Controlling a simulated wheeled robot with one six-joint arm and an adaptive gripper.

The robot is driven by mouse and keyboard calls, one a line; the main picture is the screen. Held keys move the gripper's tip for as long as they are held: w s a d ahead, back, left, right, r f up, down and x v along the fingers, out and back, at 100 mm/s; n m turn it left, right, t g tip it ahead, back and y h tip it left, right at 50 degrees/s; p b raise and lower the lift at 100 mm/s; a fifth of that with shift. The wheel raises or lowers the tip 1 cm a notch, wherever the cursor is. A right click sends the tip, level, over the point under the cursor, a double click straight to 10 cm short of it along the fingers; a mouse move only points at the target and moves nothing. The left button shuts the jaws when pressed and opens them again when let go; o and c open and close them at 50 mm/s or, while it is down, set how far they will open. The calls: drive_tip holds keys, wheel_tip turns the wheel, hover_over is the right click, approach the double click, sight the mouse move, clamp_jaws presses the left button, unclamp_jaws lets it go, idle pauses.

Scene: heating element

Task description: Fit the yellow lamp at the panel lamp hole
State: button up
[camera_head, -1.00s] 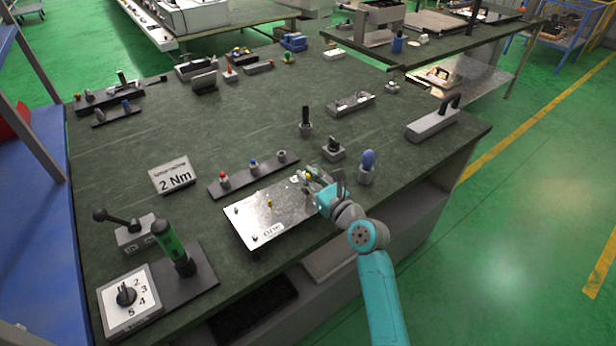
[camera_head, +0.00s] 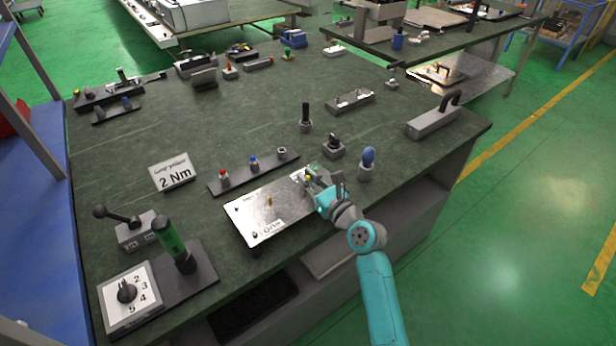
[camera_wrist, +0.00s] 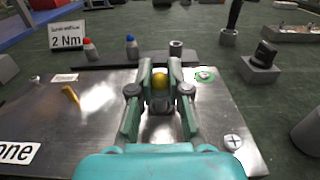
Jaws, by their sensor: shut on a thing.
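The yellow lamp (camera_wrist: 161,78) is between the fingertips of my gripper (camera_wrist: 160,92), which is shut on it. The lamp stands upright with its yellow dome up, over the metal panel (camera_head: 243,216). In the head view my gripper (camera_head: 314,186) is over the panel's right end, and the lamp shows there only as a small yellow spot. A green ring mark (camera_wrist: 204,75) is on the panel just right of the lamp in the wrist view. The lamp hole is not clearly seen, and I cannot tell whether the lamp touches the panel.
A rack (camera_head: 237,179) with a red lamp (camera_head: 224,176) and a blue lamp (camera_head: 253,165) lies behind the panel. A small yellow lever (camera_wrist: 70,95) stands on the panel. A blue-knobbed block (camera_head: 367,160) and a black-knobbed block (camera_head: 333,148) stand close by to the right.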

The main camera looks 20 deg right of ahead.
drive_tip(key=shift+f, duration=0.85)
drive_tip(key=o, duration=0.8)
drive_tip(key=shift+o, duration=0.2)
drive_tip(key=shift+s+f, duration=0.1)
drive_tip(key=v, duration=1.1)
drive_tip(key=shift+s+r, duration=0.25)
drive_tip(key=shift+s, duration=0.1)
drive_tip(key=shift+d, duration=0.1)
